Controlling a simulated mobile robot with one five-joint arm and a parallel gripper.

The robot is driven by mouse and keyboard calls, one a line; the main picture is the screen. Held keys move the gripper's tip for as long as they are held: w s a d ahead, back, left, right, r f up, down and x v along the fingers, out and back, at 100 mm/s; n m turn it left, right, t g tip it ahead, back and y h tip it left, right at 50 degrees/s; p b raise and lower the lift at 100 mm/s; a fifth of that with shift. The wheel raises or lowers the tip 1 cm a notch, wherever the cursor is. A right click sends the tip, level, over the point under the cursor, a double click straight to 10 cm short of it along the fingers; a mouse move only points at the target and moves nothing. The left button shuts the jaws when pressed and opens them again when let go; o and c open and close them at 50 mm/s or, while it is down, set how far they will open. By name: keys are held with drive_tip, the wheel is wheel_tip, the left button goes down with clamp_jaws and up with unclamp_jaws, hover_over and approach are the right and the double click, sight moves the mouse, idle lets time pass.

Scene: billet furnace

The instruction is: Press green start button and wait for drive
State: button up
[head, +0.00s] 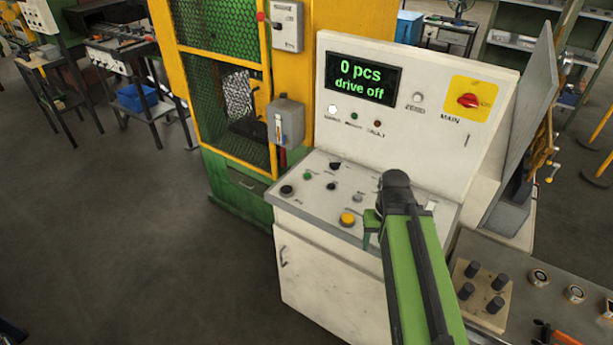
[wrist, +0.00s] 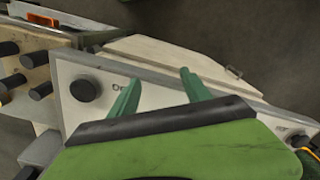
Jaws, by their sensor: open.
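The control console (head: 300,212) stands in the middle of the head view. A small green button (head: 307,175) sits on the left of its sloped desk among black buttons and a yellow button (head: 347,219); the labels are too small to read. The display (head: 362,79) reads "0 pcs" and "drive off". My gripper (head: 371,229) is over the right part of the desk, right of the yellow button and well right of the green one. In the wrist view my gripper (wrist: 160,88) has its two green fingers apart with nothing between them. No green button shows there.
A red main switch (head: 468,100) on a yellow plate is at the panel's upper right. A yellow-framed green machine cage (head: 223,95) stands behind left. A side bench with several black pegs (head: 484,290) is at right. Open floor (head: 130,240) lies at left.

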clamp_jaws()
idle(1.4)
